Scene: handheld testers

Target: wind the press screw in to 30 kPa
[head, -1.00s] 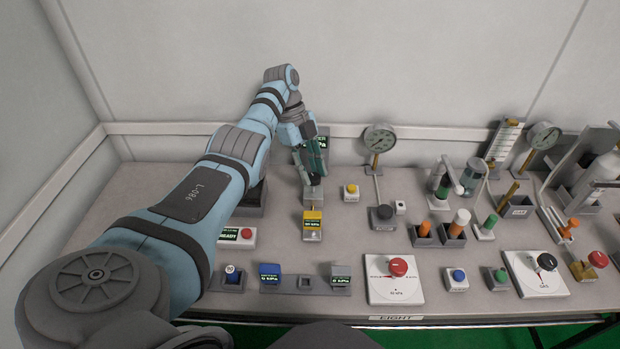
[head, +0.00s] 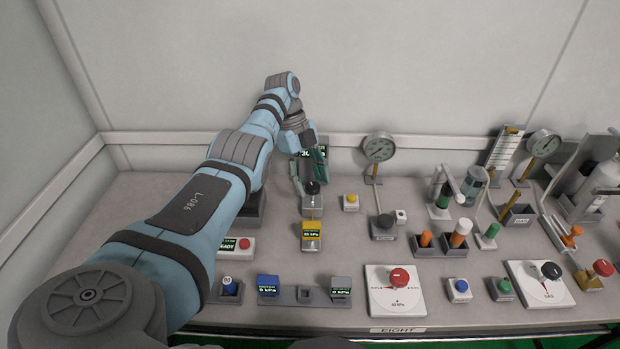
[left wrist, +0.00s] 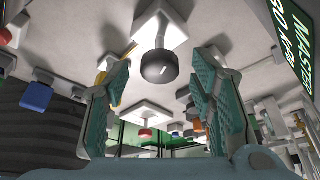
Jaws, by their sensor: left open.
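A black round knob (head: 312,188), which I take to be the press screw, stands on a pale grey block behind the yellow display unit. In the left wrist view the knob (left wrist: 159,66) has a small white mark and sits beyond the fingertips. My left gripper (head: 309,170) is open, just above and behind the knob, with clear gaps between its teal finger pads (left wrist: 165,100) and the knob. The green master display (left wrist: 294,30) appears to read 30 kPa; in the head view my gripper partly covers it. My right gripper is not in view.
A yellow button (head: 351,202) stands right of the knob, and a yellow display unit (head: 312,231) in front of it. Several testers crowd the right; bare bench lies at the far left.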

